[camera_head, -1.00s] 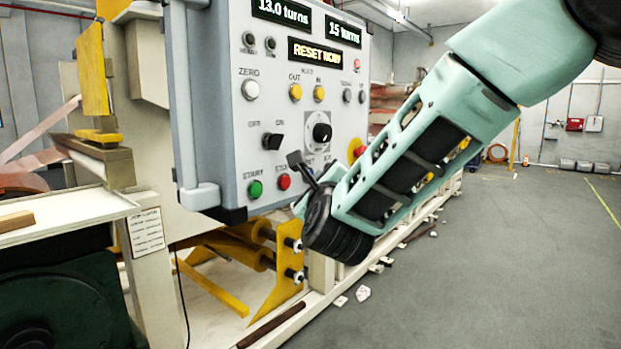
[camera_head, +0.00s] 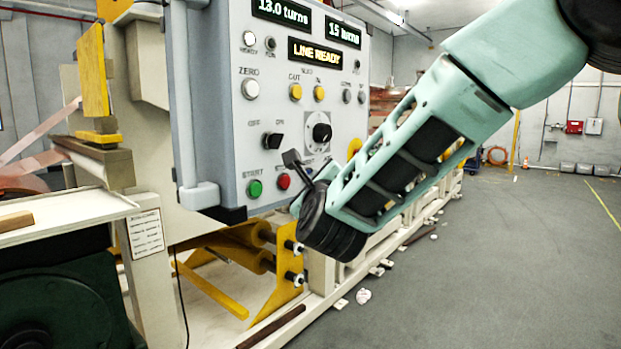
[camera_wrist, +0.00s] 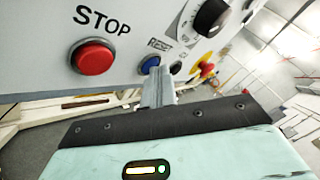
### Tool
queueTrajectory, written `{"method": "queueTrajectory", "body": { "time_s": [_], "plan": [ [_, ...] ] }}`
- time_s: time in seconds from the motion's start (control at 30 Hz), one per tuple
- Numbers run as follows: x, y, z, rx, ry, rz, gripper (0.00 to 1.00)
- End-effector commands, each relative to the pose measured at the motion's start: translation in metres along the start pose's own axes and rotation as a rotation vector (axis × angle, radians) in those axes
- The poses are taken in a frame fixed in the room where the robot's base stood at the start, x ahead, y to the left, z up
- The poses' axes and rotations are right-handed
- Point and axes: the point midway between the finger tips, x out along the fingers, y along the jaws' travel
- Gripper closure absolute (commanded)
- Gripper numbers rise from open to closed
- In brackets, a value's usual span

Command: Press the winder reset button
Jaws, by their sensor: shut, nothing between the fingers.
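The blue reset button (camera_wrist: 149,64) sits under a boxed RESET label (camera_wrist: 159,44) in the wrist view, to the right of the red STOP button (camera_wrist: 93,57). My gripper (camera_wrist: 156,72) is shut and empty, its fingertips right at the reset button and covering part of it. I cannot tell if they touch it. In the head view my gripper (camera_head: 292,158) is at the lower right of the control panel (camera_head: 222,110), and the reset button is hidden behind it and my arm. The panel's middle display (camera_head: 314,51) reads LINE READY.
The green START button (camera_head: 254,188) and red STOP button (camera_head: 284,181) are left of my gripper. A black knob (camera_wrist: 211,17) and a yellow-and-red button (camera_wrist: 203,67) are close by on the right. The floor (camera_head: 480,270) to the right is mostly clear.

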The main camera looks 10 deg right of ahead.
Motion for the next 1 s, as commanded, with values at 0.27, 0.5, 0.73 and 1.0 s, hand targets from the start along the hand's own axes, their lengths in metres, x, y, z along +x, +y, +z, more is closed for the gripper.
{"method": "queueTrajectory", "body": {
  "time_s": [0.27, 0.5, 0.73, 1.0],
  "plan": [
    [0.0, 0.0, 0.0, 0.0, -0.001, 0.0, 1.0],
    [-0.007, -0.004, -0.005, 0.0, -0.002, -0.002, 1.0],
    [-0.013, -0.009, -0.009, 0.0, -0.001, 0.0, 1.0],
    [-0.013, -0.009, -0.009, 0.0, -0.001, 0.0, 1.0]
  ]
}}
